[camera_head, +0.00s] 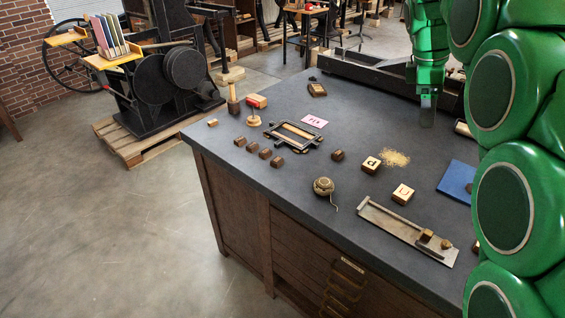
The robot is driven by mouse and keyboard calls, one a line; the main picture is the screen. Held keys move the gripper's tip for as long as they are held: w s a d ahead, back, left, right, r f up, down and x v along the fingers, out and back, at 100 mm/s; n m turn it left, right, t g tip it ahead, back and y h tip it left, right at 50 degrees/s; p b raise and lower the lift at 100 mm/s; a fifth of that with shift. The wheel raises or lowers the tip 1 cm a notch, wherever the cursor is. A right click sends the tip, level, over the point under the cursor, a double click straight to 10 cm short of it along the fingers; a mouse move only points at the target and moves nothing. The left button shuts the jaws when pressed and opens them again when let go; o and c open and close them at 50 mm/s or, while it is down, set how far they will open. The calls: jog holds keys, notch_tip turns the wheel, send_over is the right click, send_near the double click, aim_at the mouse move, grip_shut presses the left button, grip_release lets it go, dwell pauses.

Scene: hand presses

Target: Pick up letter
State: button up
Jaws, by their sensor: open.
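Two light wooden blocks with dark letter marks lie on the dark table (295,100). One letter block (371,165) sits right of the middle and another letter block (403,194) sits nearer the front edge. Several small dark brown blocks (265,153) lie at the left; I cannot tell whether they bear letters. A pink card with dark marks (314,121) lies near the middle. My gripper (427,122) hangs pointing down at the back right, apart from the letter blocks. It is open and looks empty; its fingertips are small in view.
A black frame (293,134) lies at the left middle. A blue book (456,181) is at the right, partly hidden by my green arm. A long black tray (385,78) borders the back.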

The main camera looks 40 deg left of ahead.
jog(key=w+a+f+n+t, duration=0.15)
jog(key=a+n, duration=0.25)
jog(key=a, duration=0.7)
jog(key=n+y, duration=0.2)
jog(key=n, duration=0.9)
send_over(279, 158)
jog(key=s, duration=0.3)
notch_tip(279, 158, down, 10)
jog(key=shift+t, duration=0.45)
jog(key=shift+w+f, duration=0.1)
jog(key=shift+f, duration=5.8)
jog(key=shift+s+f+x, duration=0.1)
jog(key=shift+s+x, duration=0.1)
jog(key=shift+x, duration=1)
jog(key=shift+s+f+x, duration=0.1)
jog(key=shift+s+x, duration=0.05)
jog(key=shift+x, duration=1.05)
jog(key=shift+s+f+x, duration=0.1)
jog(key=shift+s+x, duration=0.1)
jog(key=shift+x, duration=1)
jog(key=shift+w+a+f, duration=0.1)
jog(key=shift+w+f, duration=0.2)
jog(key=shift+f, duration=0.1)
jog(key=c, duration=1.1)
